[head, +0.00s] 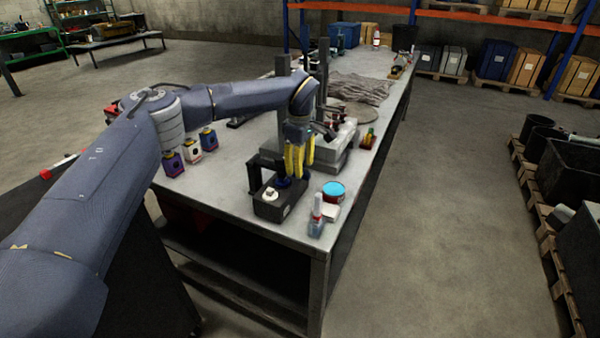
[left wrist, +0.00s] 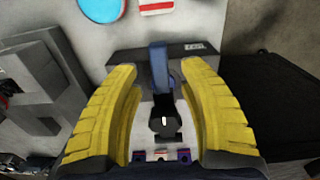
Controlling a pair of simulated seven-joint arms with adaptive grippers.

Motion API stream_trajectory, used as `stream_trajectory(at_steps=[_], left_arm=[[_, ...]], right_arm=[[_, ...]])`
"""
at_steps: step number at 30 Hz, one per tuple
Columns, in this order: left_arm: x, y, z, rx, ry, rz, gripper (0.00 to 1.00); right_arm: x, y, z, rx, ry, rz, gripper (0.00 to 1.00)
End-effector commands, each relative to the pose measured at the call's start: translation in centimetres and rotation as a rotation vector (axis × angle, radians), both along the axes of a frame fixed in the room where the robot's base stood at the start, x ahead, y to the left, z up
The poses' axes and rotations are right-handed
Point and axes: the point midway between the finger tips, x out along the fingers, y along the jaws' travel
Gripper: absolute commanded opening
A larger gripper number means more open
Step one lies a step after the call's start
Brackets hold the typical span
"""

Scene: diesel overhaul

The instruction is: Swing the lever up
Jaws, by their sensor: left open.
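A blue part that looks like the lever (left wrist: 158,66) stands out from the unit in the left wrist view. In the head view the yellow fingers partly hide it. My left gripper (head: 298,172) points down over the unit, its yellow fingers open. In the left wrist view the fingers lie on either side of the blue lever, with gaps visible. Whether either finger touches it I cannot tell. My right gripper is not in view.
A blue-topped tin (head: 333,189) and a bottle (head: 317,217) stand right of the unit. A grey machine (head: 335,152) is behind the gripper. Several small boxes (head: 191,151) stand at left on the metal table (head: 225,192). Clear tabletop lies between them and the unit.

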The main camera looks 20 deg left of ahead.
Motion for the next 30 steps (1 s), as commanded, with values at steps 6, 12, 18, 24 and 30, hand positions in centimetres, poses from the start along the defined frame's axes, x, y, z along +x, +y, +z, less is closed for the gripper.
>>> stream_trajectory(at_steps=[6, 12, 18, 24, 30], left_arm=[[0.0, 0.0, -2.0, 0.000, 0.000, -0.001, 0.42], [0.0, 0.0, -2.6, 0.000, 0.000, 0.000, 0.42], [0.0, 0.0, -2.7, 0.000, 0.000, 0.000, 0.42], [0.0, 0.0, -2.6, 0.000, 0.000, 0.000, 0.32], [0.0, 0.0, -2.6, 0.000, 0.000, 0.000, 0.08]], right_arm=[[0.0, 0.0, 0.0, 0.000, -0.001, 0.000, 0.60], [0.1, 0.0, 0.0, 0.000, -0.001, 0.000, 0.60], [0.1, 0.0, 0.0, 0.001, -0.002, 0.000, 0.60], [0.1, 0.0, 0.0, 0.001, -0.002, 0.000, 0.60], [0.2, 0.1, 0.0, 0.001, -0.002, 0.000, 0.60]])
